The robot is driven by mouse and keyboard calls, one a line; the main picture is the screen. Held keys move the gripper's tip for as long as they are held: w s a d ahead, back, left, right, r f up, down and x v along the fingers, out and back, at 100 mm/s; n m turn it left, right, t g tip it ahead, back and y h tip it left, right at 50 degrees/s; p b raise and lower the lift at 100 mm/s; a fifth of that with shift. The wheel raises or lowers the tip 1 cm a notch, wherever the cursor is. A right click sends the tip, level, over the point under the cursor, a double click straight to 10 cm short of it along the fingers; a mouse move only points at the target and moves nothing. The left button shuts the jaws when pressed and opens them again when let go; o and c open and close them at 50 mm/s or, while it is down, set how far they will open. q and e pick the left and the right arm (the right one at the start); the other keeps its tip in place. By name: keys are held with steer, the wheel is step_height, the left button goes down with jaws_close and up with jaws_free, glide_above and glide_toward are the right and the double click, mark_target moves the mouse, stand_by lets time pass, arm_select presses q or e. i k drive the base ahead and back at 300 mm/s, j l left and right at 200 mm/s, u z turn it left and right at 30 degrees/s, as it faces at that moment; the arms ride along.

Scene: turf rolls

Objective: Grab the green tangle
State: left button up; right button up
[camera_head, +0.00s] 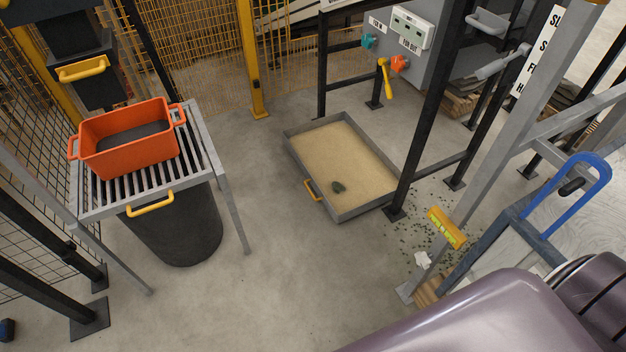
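Loose green bits (432,228) are scattered on the floor to the right of the tray. Neither of my grippers is in view. A smooth purple-grey part of my own body fills the bottom right.
An orange bin (130,150) stands on a slatted metal stand (205,165) over a black barrel (180,228) at left. Black posts (432,110) rise along the tray's right side. A blue-handled cart (520,235) is at right. The concrete floor between stand and tray is clear.

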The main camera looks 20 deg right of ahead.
mark_target(338, 186)
steer(key=i+l+z, duration=0.1)
steer(key=i+l, duration=0.15)
steer(key=i, duration=0.15)
steer(key=i+l+z, duration=0.15)
steer(key=i, duration=0.25)
steer(key=i+l+z, duration=0.1)
steer(key=i, duration=0.35)
steer(key=l, duration=0.1)
